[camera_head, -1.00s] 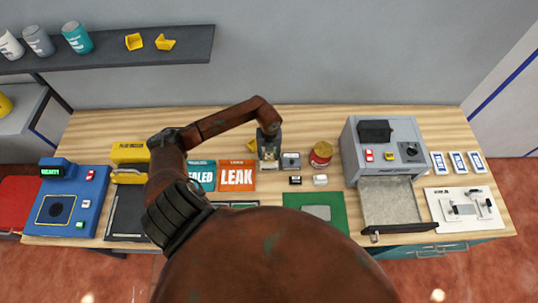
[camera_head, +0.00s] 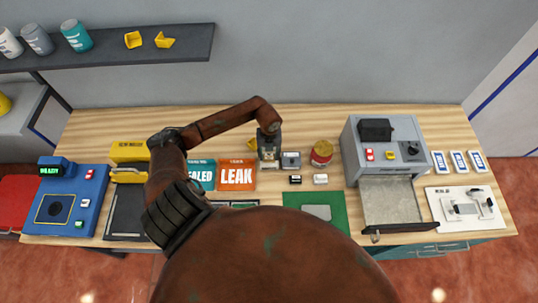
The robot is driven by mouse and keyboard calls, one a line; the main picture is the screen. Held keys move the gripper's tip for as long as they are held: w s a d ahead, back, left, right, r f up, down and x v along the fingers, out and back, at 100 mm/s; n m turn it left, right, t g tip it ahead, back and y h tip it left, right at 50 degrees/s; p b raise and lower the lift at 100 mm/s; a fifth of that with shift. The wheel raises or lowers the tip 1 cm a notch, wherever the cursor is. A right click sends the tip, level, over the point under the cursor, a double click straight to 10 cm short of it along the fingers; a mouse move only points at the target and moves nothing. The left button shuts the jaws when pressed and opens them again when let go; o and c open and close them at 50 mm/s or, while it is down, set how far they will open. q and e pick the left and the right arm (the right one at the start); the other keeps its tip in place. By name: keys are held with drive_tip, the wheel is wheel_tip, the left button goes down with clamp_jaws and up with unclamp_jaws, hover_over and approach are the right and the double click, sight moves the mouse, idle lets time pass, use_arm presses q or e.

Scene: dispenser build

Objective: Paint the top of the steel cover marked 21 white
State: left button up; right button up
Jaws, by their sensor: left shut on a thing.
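My left gripper (camera_head: 268,160) points down at the back middle of the wooden bench, at the end of my rust-brown arm. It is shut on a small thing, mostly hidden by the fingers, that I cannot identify. A small grey block (camera_head: 290,160) stands just right of the gripper. No number 21 is legible, so I cannot tell which thing is the steel cover. My right gripper is not in view.
A grey machine (camera_head: 385,150) with an open tray (camera_head: 390,201) stands at right, near a white fixture board (camera_head: 466,208). A green mat (camera_head: 336,201) lies at the front middle.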

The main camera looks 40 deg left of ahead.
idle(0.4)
use_arm(q)
drive_tip(key=o, duration=1.1)
drive_tip(key=shift+c, duration=0.2)
drive_tip(key=o, duration=0.6)
drive_tip(key=shift+c, duration=0.2)
drive_tip(key=shift+r, duration=0.1)
drive_tip(key=shift+r+p, duration=2.6)
drive_tip(key=shift+r, duration=1.1)
